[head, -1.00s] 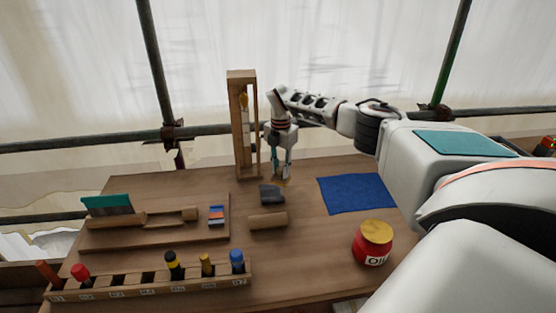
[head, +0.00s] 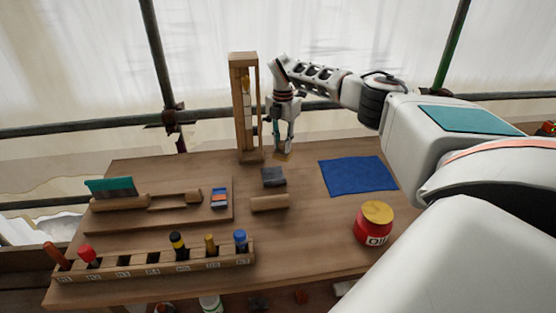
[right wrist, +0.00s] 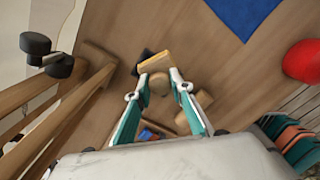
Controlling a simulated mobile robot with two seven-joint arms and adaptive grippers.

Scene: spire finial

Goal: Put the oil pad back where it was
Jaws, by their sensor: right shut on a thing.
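My right gripper (head: 284,148) is shut on a small tan pad, which I take to be the oil pad (head: 283,156). It is near the back edge of the table, right of the upright wooden frame. In the right wrist view the tan pad (right wrist: 156,61) shows at the fingertips of the gripper (right wrist: 159,82), with a rounded tan part below it. The red oil jar (head: 373,226), with a gold lid, stands at the table's right front; it also shows in the wrist view (right wrist: 303,61). My left gripper is not in view.
A dark block (head: 273,177) and a wooden block (head: 270,203) lie in front of the gripper. The tall frame (head: 238,110) stands close on its left. A blue cloth (head: 357,176) lies right. A slotted rack (head: 150,268) and a tool board (head: 160,219) are left.

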